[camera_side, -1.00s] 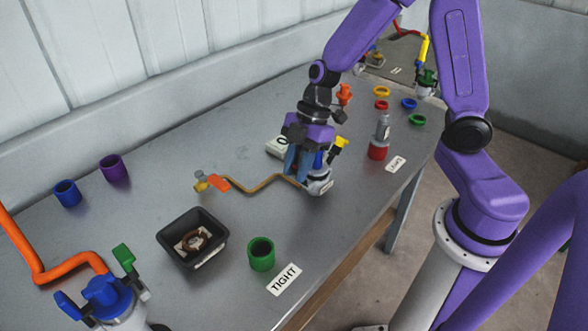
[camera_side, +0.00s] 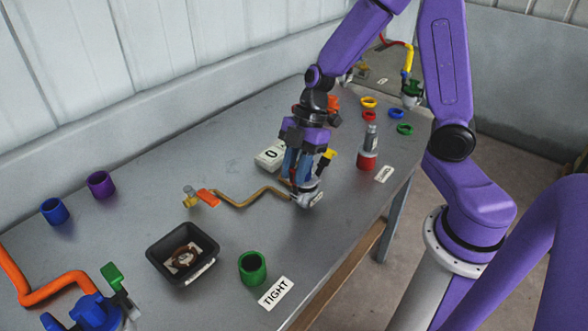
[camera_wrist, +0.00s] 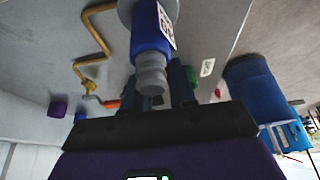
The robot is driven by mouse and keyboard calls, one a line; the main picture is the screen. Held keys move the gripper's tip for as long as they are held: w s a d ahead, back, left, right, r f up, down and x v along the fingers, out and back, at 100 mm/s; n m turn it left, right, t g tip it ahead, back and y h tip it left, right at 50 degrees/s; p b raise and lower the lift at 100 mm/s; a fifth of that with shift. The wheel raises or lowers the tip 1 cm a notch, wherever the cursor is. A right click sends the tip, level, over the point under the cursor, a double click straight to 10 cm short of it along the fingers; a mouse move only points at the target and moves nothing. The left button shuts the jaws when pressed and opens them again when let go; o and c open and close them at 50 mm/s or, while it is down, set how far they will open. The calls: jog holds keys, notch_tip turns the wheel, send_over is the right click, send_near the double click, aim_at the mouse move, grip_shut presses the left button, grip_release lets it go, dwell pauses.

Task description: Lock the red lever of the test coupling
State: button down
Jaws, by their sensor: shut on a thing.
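In the side view, a pale coupling body (camera_side: 308,197) stands on the bench at the right end of a bent brass pipe (camera_side: 248,199). A yellow handle (camera_side: 328,158) shows beside it. An orange-red lever (camera_side: 208,198) lies at the pipe's left end, by a small brass fitting (camera_side: 190,197). My gripper (camera_side: 297,182) points down over the coupling, its blue fingers closed around its upper part. In the wrist view, a blue fitting with a grey stepped nozzle (camera_wrist: 150,78) stands between the fingers. The fingers hide much of the coupling, and I cannot tell the lever's state.
A black tray (camera_side: 160,263), a green cup (camera_side: 252,267) and a TIGHT card (camera_side: 276,293) stand nearer on the bench. A white counter box (camera_side: 270,157) sits behind my gripper, and a red-grey bottle (camera_side: 369,148) to its right.

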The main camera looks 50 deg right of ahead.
jog(key=shift+d+f, duration=0.2)
jog(key=shift+d, duration=0.1)
jog(key=c, duration=0.9)
grip_release()
jog(key=shift+a, duration=0.15)
jog(key=shift+r, duration=0.1)
jog(key=shift+r, duration=0.1)
jog(key=v, duration=1.7)
jog(key=shift+r, duration=0.1)
jog(key=shift+s, duration=0.1)
jog(key=s+a+f+m+h, duration=0.1)
jog(key=s+f, duration=0.2)
jog(key=s, duration=0.3)
jog(key=s+a+f+m+h, duration=0.1)
jog(key=s+a+f+m, duration=0.1)
jog(key=s, duration=0.5)
jog(key=s+a+f+m+h, duration=0.2)
jog(key=s+f, duration=0.1)
jog(key=s, duration=0.3)
jog(key=shift+s+a+f, duration=0.1)
jog(key=shift+s+f, duration=0.1)
jog(key=shift+f, duration=0.1)
